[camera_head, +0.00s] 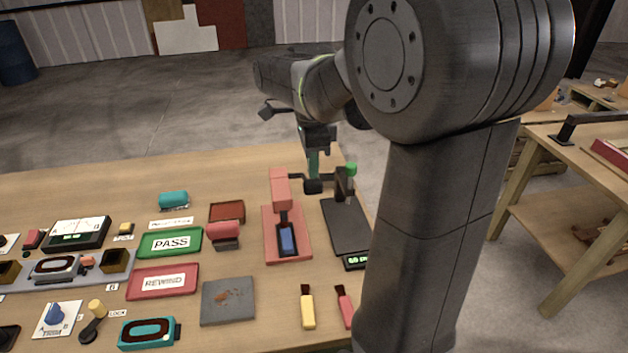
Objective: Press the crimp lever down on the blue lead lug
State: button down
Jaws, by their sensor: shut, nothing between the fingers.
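The crimp press has a flat red base (272,240) near the right part of the table. The blue lead lug (287,238) lies in a dark holder on this base. The red crimp lever (280,188) stands raised at the back of the base, above and behind the lug and apart from it. My gripper (313,172) points down just behind and to the right of the lever.
A black device with a green knob (351,169) and a small display (356,262) stands right of the press. Yellow (308,310) and red (345,308) tools lie in front.

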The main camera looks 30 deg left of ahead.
aim_at(313, 195)
jog(key=shift+f, duration=0.1)
jog(key=shift+d+f+b, duration=0.1)
jog(key=shift+f+b, duration=0.85)
jog(key=shift+f, duration=0.5)
jog(key=shift+f+b, duration=1.6)
jog(key=shift+f, duration=1.05)
notch_tip(313, 195, up, 11)
jog(key=p, duration=1)
jog(key=shift+r, duration=0.1)
